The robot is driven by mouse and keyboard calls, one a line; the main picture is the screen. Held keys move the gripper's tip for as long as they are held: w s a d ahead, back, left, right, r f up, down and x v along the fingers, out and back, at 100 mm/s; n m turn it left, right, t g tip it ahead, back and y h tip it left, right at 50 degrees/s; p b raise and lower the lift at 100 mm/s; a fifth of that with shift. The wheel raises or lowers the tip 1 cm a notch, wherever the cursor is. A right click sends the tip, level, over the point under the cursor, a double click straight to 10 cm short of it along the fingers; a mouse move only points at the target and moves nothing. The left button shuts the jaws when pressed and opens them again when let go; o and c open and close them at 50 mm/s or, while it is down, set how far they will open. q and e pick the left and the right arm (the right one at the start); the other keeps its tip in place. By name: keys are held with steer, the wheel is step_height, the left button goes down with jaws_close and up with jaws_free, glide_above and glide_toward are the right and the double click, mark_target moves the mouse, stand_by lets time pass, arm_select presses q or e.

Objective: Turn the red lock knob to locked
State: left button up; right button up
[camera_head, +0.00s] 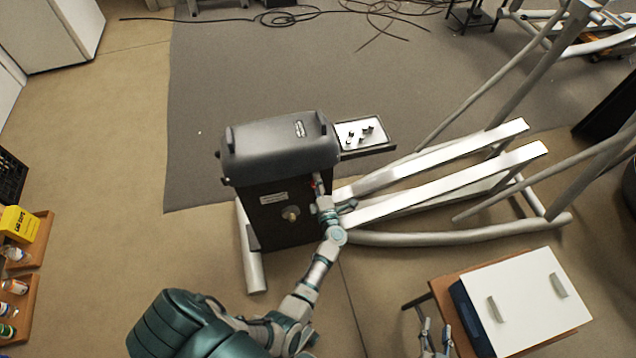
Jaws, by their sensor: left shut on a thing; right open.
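My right gripper (435,332) is open and empty, low in the view, left of the small table.
A tray with small parts (376,150) juts from the housing's right side. White elliptical rails (440,160) run to the right. A small table (443,290) carries a white-topped box (527,300). A wooden shelf with bottles (40,262) stands at the left.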

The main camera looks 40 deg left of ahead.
arm_select(q)
steer(key=shift+s+f, duration=0.1)
steer(key=shift+f, duration=0.25)
steer(key=o, duration=0.9)
steer(key=shift+o, duration=1.2)
steer(key=shift+a+r, duration=0.1)
steer(key=shift+d, duration=0.2)
steer(key=v, duration=0.7)
